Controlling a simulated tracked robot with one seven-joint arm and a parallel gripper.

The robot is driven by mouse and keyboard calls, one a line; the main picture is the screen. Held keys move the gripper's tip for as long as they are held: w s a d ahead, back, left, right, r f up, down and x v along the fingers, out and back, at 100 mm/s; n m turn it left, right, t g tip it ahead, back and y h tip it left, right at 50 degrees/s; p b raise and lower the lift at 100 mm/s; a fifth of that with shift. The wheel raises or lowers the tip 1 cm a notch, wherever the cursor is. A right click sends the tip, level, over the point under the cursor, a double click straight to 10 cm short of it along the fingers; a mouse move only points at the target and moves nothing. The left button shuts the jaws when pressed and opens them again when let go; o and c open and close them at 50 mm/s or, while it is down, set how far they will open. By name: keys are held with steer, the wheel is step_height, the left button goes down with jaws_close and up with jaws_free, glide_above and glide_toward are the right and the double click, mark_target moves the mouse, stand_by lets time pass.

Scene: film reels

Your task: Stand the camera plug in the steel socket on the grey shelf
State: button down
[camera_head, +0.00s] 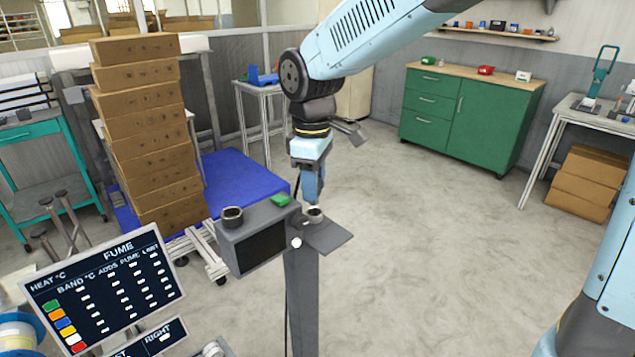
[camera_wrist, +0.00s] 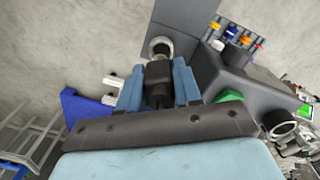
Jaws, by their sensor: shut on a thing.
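My gripper (camera_head: 312,200) points down over the grey shelf (camera_head: 333,238) on the post. In the wrist view its two blue fingers (camera_wrist: 159,88) are shut on the black camera plug (camera_wrist: 158,80). The steel socket (camera_head: 315,213) is a short round ring on the shelf, right below the fingertips. It also shows in the wrist view (camera_wrist: 160,47), just beyond the plug's end. The plug's end overlaps the ring's near edge in that view; I cannot tell whether it is inside. In the head view the plug is mostly hidden by the fingers.
A grey box with a dark screen (camera_head: 258,251) adjoins the shelf on the left. A stack of cartons (camera_head: 150,125) stands at the left. Floor to the right is clear.

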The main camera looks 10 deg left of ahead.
steer(key=shift+f, duration=0.1)
steer(key=shift+d+f, duration=0.1)
steer(key=shift+f, duration=1.6)
steer(key=c, duration=0.7)
jaws_free()
steer(key=shift+r, duration=0.15)
steer(key=shift+r, duration=0.35)
step_height(320, 180, up, 13)
steer(key=shift+f, duration=0.15)
steer(key=shift+d, duration=0.1)
